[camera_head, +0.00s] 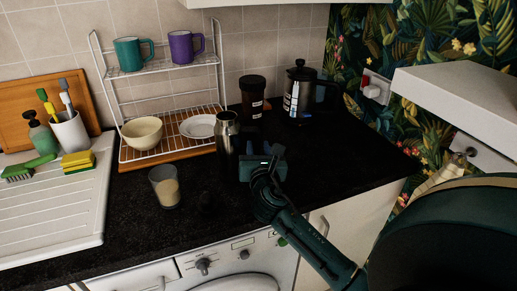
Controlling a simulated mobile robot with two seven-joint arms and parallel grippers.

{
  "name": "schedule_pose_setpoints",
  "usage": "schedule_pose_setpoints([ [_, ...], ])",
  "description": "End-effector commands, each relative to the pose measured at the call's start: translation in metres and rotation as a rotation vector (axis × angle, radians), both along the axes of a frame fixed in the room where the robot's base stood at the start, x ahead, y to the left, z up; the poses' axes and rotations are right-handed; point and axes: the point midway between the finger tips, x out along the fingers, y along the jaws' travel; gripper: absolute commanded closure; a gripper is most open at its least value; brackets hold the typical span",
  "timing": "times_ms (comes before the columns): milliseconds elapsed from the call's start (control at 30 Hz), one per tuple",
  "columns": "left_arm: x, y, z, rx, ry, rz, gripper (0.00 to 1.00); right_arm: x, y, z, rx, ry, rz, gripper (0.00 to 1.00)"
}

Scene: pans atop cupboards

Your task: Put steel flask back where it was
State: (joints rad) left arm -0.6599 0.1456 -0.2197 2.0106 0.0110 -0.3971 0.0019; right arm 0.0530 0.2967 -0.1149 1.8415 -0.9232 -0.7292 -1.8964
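The steel flask (227,142) is upright, at the front right of the wire dish rack in the head view. It has a silvery neck and a darker body. My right gripper (260,166) is low over the counter, immediately right of the flask's lower body. My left gripper is not in view.
The two-tier rack (168,153) holds a cream bowl (142,133), a white plate (198,126) and two mugs. A glass (165,187) stands front left of the flask. A dark jar (252,97) and a coffee press (299,94) stand behind. Counter (345,157) at right is clear.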

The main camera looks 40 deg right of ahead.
Motion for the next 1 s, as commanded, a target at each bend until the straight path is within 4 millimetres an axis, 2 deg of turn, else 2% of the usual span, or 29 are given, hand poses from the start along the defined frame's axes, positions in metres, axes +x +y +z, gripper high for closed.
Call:
schedule_pose_setpoints([
  [367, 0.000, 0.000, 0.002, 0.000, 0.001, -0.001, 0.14, 0.000, 0.000, 0.005, 0.000, -0.001, 0.000, 0.63],
  [433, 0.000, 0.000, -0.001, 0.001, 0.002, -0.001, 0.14, -0.007, 0.004, 0.002, 0.000, 0.001, 0.001, 0.63],
  [800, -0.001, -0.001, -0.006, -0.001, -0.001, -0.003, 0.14, -0.074, 0.039, 0.002, 0.001, 0.000, 0.001, 0.63],
  [1000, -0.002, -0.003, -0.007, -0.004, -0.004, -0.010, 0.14, -0.099, 0.052, 0.002, 0.001, 0.000, 0.001, 0.63],
])
